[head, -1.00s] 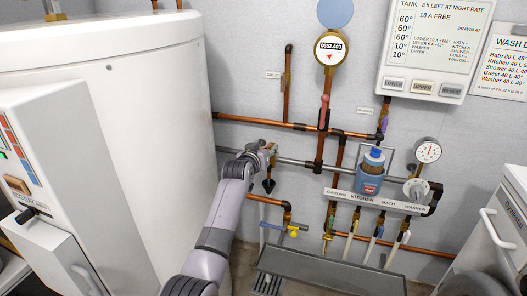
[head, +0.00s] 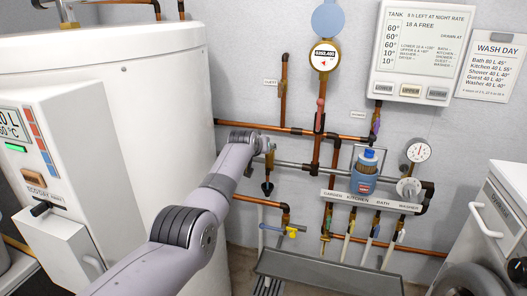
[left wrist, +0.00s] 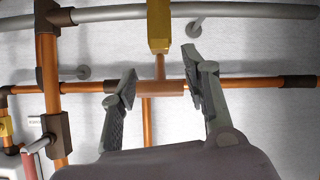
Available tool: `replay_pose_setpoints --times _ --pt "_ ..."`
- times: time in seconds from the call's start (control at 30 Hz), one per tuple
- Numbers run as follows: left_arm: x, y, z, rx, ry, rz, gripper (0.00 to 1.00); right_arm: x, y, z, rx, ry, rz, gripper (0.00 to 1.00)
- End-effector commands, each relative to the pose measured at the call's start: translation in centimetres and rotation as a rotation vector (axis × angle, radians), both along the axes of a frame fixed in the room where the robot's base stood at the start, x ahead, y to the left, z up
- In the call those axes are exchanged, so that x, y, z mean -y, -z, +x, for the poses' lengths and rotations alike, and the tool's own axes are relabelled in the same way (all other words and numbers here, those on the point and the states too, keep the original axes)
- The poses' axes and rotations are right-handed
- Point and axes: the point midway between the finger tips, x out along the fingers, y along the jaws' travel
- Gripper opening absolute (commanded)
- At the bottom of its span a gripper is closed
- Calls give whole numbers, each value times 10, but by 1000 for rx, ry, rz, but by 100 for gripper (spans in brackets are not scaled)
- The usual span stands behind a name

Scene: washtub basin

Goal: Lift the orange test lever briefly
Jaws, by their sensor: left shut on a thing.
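The orange test lever (left wrist: 160,88) shows in the left wrist view as a short, pale orange bar below a brass valve body (left wrist: 158,25). My left gripper (left wrist: 160,92) has one finger at each end of this bar and is shut on it. In the head view my left gripper (head: 263,143) is at the brass valve (head: 270,160) on the wall pipe, right of the white tank. The lever is hidden there by my gripper and wrist. A dark funnel (head: 267,188) hangs just below the valve. My right gripper is not in view.
The large white tank (head: 120,110) and its control box (head: 60,150) stand at left. Copper pipes (head: 250,126) run along the wall. A blue bottle-like unit (head: 365,175) and labelled taps are at right, above a grey trough (head: 325,272). A white appliance (head: 490,220) stands far right.

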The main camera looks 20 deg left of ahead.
Motion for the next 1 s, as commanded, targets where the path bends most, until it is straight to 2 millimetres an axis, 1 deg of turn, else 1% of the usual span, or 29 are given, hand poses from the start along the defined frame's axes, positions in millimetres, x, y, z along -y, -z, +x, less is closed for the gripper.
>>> replay_pose_setpoints --times 0.3,0.77,0.8,1.0 --pt "-1 -2 1 -36 -1 3 0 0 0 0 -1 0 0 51" --pt "-1 -2 1 -39 0 4 0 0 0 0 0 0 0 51" --pt "-1 -2 1 -39 0 4 44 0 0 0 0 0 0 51" --pt "-1 -3 1 -38 0 2 58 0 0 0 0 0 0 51"
